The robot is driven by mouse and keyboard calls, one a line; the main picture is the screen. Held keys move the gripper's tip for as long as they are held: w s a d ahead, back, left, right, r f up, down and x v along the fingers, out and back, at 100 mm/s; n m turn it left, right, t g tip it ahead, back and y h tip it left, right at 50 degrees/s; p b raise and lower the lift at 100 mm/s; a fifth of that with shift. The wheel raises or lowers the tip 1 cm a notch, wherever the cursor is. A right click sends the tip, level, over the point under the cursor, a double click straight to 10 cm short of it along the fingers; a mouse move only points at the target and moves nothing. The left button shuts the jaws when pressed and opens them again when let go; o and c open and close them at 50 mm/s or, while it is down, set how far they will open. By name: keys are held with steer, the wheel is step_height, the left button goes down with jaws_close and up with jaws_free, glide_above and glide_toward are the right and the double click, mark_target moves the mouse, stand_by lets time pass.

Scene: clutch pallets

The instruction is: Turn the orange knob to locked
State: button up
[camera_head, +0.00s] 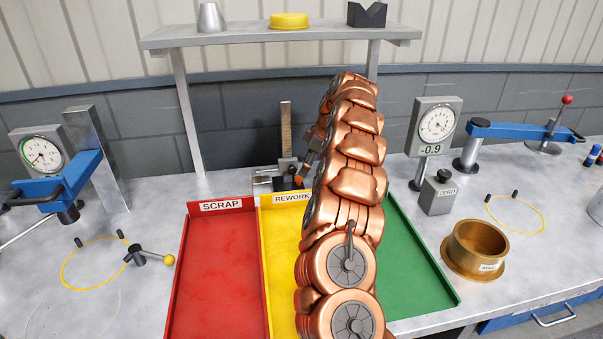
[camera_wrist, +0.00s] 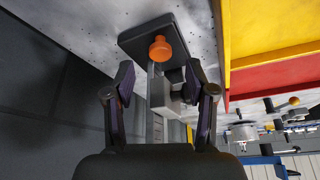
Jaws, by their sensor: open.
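The orange knob (camera_wrist: 160,49) shows in the wrist view on the dark block of a gauge with a tall scale column. It is round and stands beyond my open fingertips, roughly centred between them. In the head view the knob (camera_head: 298,180) is a small orange spot at the gauge (camera_head: 286,130), behind the yellow tray. My gripper (camera_wrist: 158,88) is open, with nothing between its fingers. In the head view my copper-coloured arm hides most of the gripper and part of the gauge. I cannot read any lock marking.
The red scrap tray (camera_head: 220,204), yellow rework tray (camera_head: 268,204) and green tray (camera_head: 440,278) lie in front of the gauge. A shelf (camera_head: 240,38) on posts stands above. A dial gauge (camera_head: 436,125) and brass ring (camera_head: 476,250) are to the right.

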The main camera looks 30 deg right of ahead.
mark_target(299, 181)
steer(key=shift+p+x, duration=0.5)
steer(key=shift+x, duration=1.55)
steer(key=shift+c, duration=0.4)
jaws_close()
